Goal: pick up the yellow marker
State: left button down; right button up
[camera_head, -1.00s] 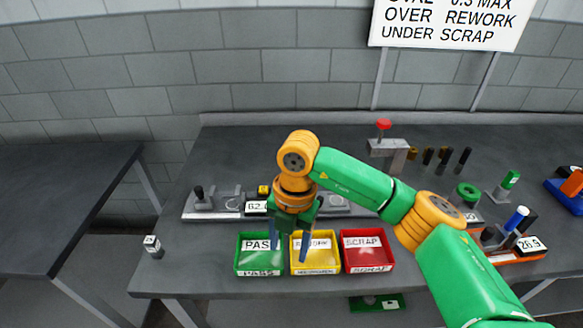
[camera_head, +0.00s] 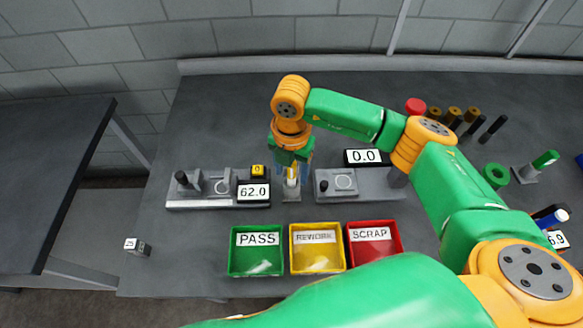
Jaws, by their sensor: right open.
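What looks like the yellow marker (camera_head: 292,184) stands upright in a small grey holder (camera_head: 291,195) between the two fixtures; it is small and partly hidden. My right gripper (camera_head: 293,176) points down over it, open, with its fingers around its upper part. I cannot tell whether the fingers touch it. My left gripper is not in view.
A fixture with a 62.0 display (camera_head: 253,191) stands left and one with a 0.0 display (camera_head: 363,157) right. Green PASS (camera_head: 234,262), yellow REWORK (camera_head: 318,269) and red SCRAP (camera_head: 395,250) bins line the front.

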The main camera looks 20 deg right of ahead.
jog(key=shift+w+d+f, duration=0.1)
jog(key=shift+w+f, duration=0.1)
jog(key=shift+f, duration=0.8)
jog(key=shift+w+f, duration=0.15)
jog(key=shift+w, duration=0.05)
jog(key=shift+s, duration=0.15)
grip_shut()
